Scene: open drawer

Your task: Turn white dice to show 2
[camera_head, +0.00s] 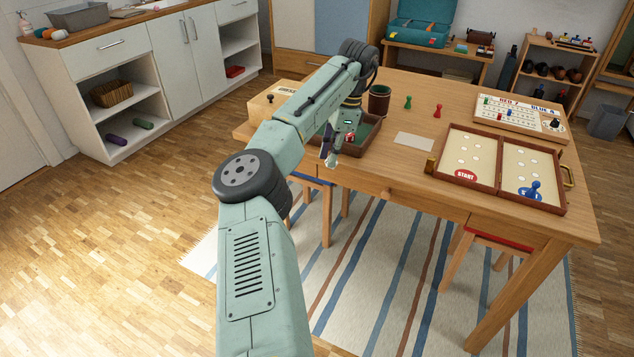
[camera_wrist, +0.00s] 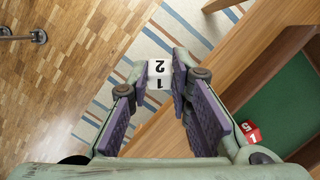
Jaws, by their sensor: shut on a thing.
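The white dice (camera_wrist: 158,74) is between the fingertips of my gripper (camera_wrist: 157,72) in the wrist view. Two faces show there, one with a 2 and one with a 1. Behind it in that view are rug and floor, so it is held off the table, clear of the edge. In the head view my gripper (camera_head: 331,154) is at the table's near left edge, beside the tray. The dice is too small there to read its faces.
A wooden tray with a green floor (camera_wrist: 284,104) holds a red dice (camera_wrist: 250,132). The wooden table (camera_head: 375,178) also bears a brown cup (camera_head: 379,99), green (camera_head: 408,102) and red (camera_head: 437,110) pawns, a white card (camera_head: 414,141) and an open game box (camera_head: 499,166).

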